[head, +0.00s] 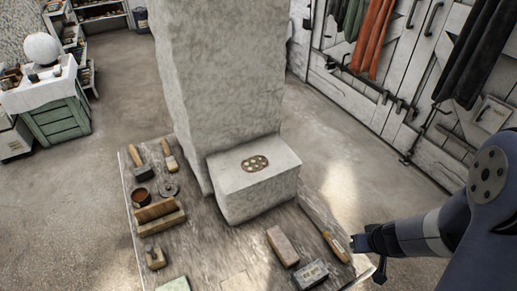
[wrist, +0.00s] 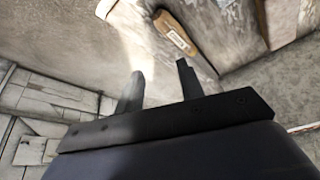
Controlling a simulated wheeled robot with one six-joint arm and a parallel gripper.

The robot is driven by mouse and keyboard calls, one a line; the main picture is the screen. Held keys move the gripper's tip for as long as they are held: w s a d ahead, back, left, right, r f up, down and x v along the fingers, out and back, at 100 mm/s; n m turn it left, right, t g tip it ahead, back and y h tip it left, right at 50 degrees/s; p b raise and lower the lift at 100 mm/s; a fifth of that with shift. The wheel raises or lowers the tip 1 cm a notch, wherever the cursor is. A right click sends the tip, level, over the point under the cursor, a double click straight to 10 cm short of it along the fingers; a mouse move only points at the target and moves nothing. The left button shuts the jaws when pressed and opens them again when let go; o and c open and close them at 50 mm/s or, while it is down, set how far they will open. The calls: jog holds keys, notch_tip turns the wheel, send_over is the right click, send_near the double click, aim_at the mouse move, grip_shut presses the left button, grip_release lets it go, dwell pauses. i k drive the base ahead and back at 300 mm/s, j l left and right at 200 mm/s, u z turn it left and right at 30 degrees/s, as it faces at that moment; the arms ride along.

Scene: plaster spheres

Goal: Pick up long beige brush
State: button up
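A long, thin tool with a light wooden handle, seemingly the long beige brush (head: 328,237), lies at the right edge of the worktable (head: 232,254). In the wrist view a light wooden piece with a small label (wrist: 176,38), probably the same brush, lies just beyond the fingers. My gripper (head: 379,272) is just right of the table's right corner in the head view, apart from the brush. In the wrist view my gripper (wrist: 159,82) has its two dark fingers spread with nothing between them.
A large rough stone block (head: 225,70) and a lower block (head: 250,190) fill the table's back. A brown block (head: 282,246) and a dark box (head: 310,273) lie left of the brush. Several tools lie on the left side. Open floor (head: 330,150) lies beyond the table.

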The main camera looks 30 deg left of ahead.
aim_at(171, 163)
jog(key=u, duration=1.8)
